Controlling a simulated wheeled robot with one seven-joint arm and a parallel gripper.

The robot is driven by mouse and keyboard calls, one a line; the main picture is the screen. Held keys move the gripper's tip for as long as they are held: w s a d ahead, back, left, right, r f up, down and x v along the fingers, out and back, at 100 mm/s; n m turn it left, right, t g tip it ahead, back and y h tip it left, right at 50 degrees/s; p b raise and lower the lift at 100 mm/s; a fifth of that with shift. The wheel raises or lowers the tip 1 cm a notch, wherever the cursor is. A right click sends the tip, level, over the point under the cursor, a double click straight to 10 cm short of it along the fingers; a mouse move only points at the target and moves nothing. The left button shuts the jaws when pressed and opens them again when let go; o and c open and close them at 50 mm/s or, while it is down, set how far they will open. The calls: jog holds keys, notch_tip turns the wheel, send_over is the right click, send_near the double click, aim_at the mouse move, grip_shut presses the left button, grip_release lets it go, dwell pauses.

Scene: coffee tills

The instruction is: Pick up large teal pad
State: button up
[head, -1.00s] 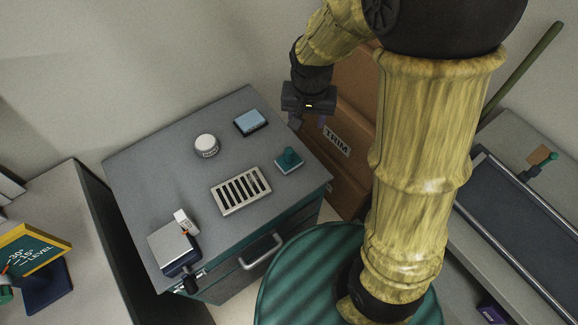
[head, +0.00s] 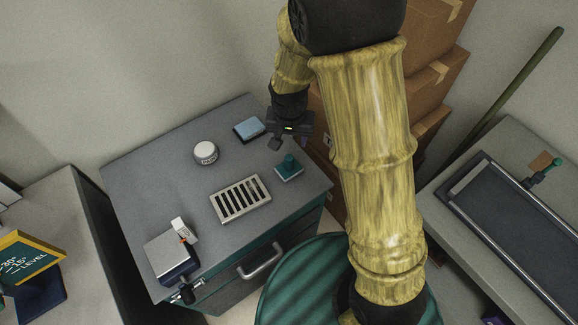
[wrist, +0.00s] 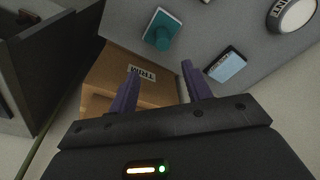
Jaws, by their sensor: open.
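A teal pad with a round knob handle on a flat square base (head: 289,168) sits on the grey cabinet top (head: 150,190), near its right edge. It also shows in the wrist view (wrist: 161,30), apart from and beyond the fingertips. My gripper (head: 289,142) is open and empty, above the cabinet's back right edge, just behind the pad in the head view. Its two purple fingers (wrist: 158,78) are spread in the wrist view. Nothing is between them.
A light blue pad in a dark tray (head: 249,128), a white round tin (head: 205,152), a slotted metal grate (head: 240,199) and a small scale-like device (head: 172,252) share the cabinet top. Cardboard boxes (head: 435,85) stand behind. Another teal-handled item (head: 545,172) lies at the right counter.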

aim_at(289, 158)
jog(key=f, duration=0.4)
jog(key=w+f, duration=0.1)
jog(key=f, duration=0.1)
jog(key=shift+d, duration=0.1)
jog(key=shift+s+f+p, duration=0.1)
jog(key=shift+p, duration=0.2)
jog(key=shift+w+a+f+p, duration=0.1)
jog(key=shift+f+p, duration=0.1)
jog(key=shift+f, duration=0.65)
jog(key=shift+w+a+f+p, duration=0.1)
jog(key=shift+a+f+p, duration=0.1)
jog(key=shift+f, duration=0.65)
jog(key=shift+a+f+p, duration=0.1)
jog(key=shift+f+p, duration=0.1)
jog(key=shift+f, duration=0.65)
jog(key=shift+d, duration=0.1)
grip_shut()
